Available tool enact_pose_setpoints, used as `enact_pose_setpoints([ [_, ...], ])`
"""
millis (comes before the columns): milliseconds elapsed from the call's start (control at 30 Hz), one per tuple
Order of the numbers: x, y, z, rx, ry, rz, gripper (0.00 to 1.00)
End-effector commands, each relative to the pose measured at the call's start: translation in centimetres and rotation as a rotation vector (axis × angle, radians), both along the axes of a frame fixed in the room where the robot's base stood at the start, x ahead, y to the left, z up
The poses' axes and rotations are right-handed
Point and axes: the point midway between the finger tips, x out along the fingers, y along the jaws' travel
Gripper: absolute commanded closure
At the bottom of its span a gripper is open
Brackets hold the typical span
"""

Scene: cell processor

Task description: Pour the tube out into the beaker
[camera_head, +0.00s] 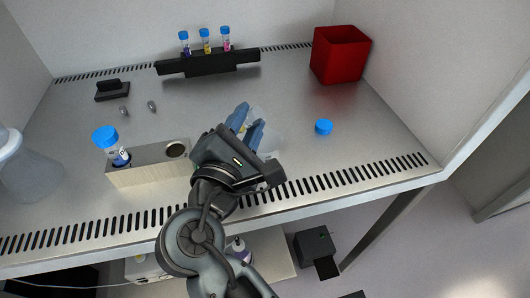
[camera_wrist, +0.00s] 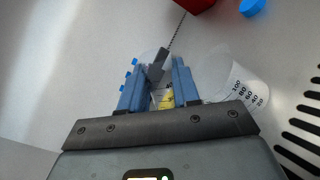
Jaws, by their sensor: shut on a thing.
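My gripper (camera_head: 247,125) is shut on a clear tube with yellow in it or on its label, which shows between the blue fingers in the wrist view (camera_wrist: 163,96). The tube's mouth and exact tilt are hard to make out. The clear beaker (camera_wrist: 238,80), with printed volume marks, is just right of the fingers in the wrist view. In the head view the beaker (camera_head: 272,138) is partly hidden behind my gripper. A loose blue cap (camera_head: 323,127) lies on the bench to the right; it also shows in the wrist view (camera_wrist: 252,7).
A metal block (camera_head: 150,176) holds a blue-capped tube (camera_head: 106,140) at left, beside a flask (camera_head: 28,175). A black rack (camera_head: 208,65) with three capped tubes stands at the back. A red bin (camera_head: 340,55) is back right. The bench around the loose cap is clear.

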Motion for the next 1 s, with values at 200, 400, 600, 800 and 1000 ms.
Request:
enact_pose_setpoints([
  [200,0.02,0.02,-0.27,0.033,-0.008,0.0,1.0],
  [400,0.03,0.04,-0.43,0.089,-0.023,-0.001,1.0],
  [600,0.02,0.05,-0.29,0.097,-0.025,-0.001,1.0],
  [800,0.02,0.06,-0.37,0.104,-0.026,-0.001,1.0],
  [1000,0.04,0.05,-0.62,0.157,-0.04,-0.001,1.0],
])
